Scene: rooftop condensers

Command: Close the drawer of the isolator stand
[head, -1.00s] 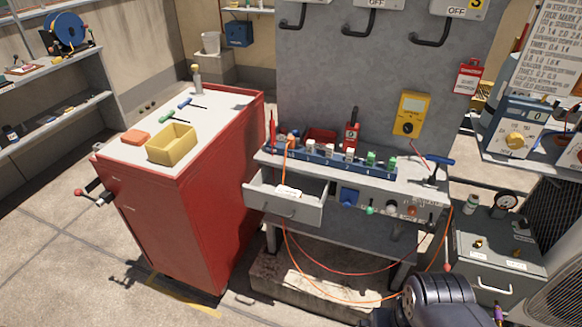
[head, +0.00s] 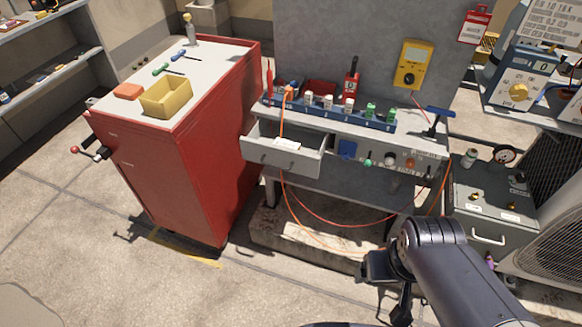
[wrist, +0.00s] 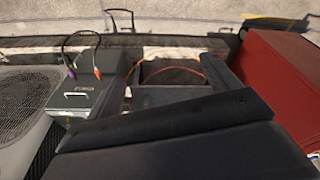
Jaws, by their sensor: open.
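The isolator stand (head: 420,146) is a grey bench with a tall grey back panel (head: 330,40). Its drawer (head: 272,162) is grey, sits at the left of the front, and is pulled well out. A white item (head: 287,143) lies at its inner edge and an orange cable passes it. My gripper (head: 384,286) is dark, open and empty, low in the head view, to the right of and nearer than the drawer, apart from it. In the wrist view a large dark surface covers the lower part, and I cannot make out the drawer there.
A red cabinet (head: 215,150) with a yellow bin (head: 166,97) stands left of the drawer. A grey case (head: 492,205) and a condenser (head: 560,225) stand at right. Orange cables (head: 320,215) hang below the bench. The floor in front is clear.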

